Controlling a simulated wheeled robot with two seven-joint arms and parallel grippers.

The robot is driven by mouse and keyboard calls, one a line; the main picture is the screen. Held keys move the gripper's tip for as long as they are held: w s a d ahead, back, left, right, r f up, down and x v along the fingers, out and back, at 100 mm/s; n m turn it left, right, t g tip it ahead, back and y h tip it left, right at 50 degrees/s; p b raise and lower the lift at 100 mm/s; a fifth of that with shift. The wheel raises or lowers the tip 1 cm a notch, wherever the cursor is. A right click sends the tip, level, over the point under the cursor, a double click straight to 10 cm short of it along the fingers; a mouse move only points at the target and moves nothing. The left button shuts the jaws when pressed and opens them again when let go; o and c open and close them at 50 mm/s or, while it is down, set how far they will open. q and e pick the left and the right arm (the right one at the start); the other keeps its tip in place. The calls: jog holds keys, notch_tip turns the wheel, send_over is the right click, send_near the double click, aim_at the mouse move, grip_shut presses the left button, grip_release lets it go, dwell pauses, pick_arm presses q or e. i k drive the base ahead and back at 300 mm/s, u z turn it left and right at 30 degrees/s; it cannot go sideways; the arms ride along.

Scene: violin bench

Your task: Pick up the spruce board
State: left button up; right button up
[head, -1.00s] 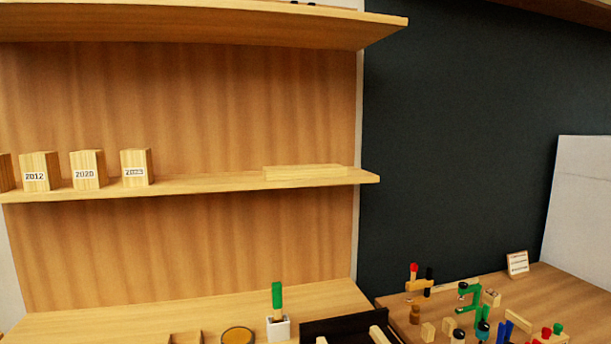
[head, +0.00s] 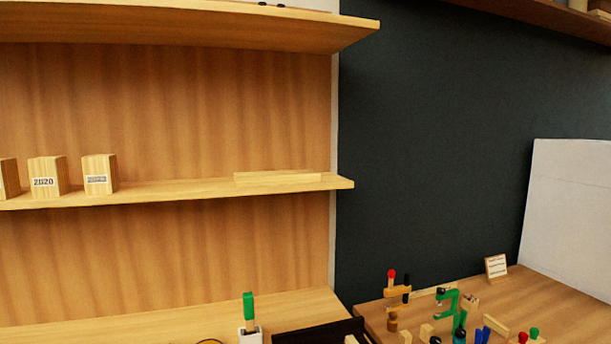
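A pale, flat wooden board (head: 277,178) lies on the middle shelf near its right end. It may be the spruce board, but I see no label on it. Pale wooden blocks stand upright on the same shelf to its left: one labelled 2020 (head: 48,178), one with a label too blurred to read (head: 100,174), and one cut off at the left edge (head: 8,180). Neither of my grippers is in view.
The middle shelf (head: 190,191) is clear between blocks and board. An upper shelf (head: 200,28) overhangs it. Below, a green-handled tool (head: 249,308) stands in a white holder beside a black tray (head: 318,332). Clamps and small parts crowd the right bench (head: 560,300) near a card (head: 496,267).

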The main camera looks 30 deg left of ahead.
aim_at(303, 176)
jog(key=i, duration=0.9)
jog(key=u, duration=0.35)
